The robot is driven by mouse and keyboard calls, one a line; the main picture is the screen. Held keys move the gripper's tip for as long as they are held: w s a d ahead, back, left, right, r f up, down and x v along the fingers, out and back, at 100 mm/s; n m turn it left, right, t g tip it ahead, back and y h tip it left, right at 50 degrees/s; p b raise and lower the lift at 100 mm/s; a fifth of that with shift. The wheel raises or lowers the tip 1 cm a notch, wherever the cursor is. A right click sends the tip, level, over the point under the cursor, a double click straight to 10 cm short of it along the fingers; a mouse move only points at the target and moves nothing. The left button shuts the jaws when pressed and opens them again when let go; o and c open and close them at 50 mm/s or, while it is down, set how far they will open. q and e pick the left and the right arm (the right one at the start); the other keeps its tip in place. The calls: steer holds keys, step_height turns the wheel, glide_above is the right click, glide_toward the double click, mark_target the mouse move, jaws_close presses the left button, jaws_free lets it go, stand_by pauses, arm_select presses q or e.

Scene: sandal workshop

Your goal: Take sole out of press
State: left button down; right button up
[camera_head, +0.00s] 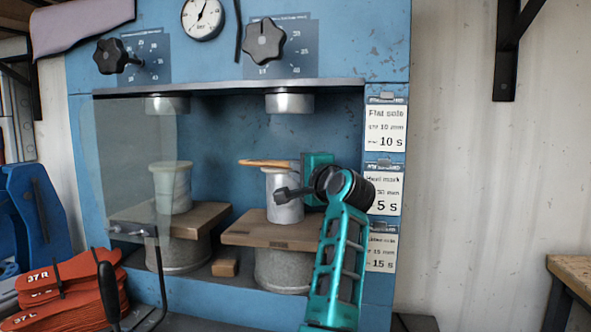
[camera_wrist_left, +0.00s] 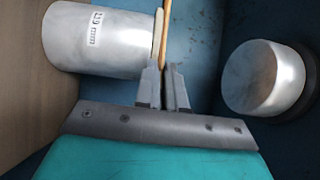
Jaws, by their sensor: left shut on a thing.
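The sole (camera_head: 262,162) is a thin tan piece lying flat at the top of the right metal post in the blue press (camera_head: 388,60). In the left wrist view the sole (camera_wrist_left: 162,28) shows edge-on as a thin orange and pale strip. My left gripper (camera_head: 296,164) reaches in from the right side of the post and is shut on the sole's near end. Its fingers (camera_wrist_left: 163,78) show on both sides of the strip. The post (camera_wrist_left: 105,42) is right beside the sole; I cannot tell if they touch. My right gripper is not in view.
A round ram (camera_head: 289,103) hangs above the sole with a gap. The post stands on a wooden board (camera_head: 250,232). A clear guard (camera_head: 130,150) covers the left station. Red soles (camera_head: 70,285) are stacked at lower left. Cards hang on the right frame.

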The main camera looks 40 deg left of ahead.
arm_select(q)
steer(key=shift+r, duration=0.1)
step_height(320, 180, up, 7)
steer(key=p, duration=0.2)
steer(key=s+d+b, duration=0.4)
steer(key=s+d, duration=0.1)
steer(key=s, duration=0.3)
steer(key=s+d+b, duration=0.4)
steer(key=s+d, duration=0.1)
steer(key=s, duration=0.4)
steer(key=shift+s, duration=0.2)
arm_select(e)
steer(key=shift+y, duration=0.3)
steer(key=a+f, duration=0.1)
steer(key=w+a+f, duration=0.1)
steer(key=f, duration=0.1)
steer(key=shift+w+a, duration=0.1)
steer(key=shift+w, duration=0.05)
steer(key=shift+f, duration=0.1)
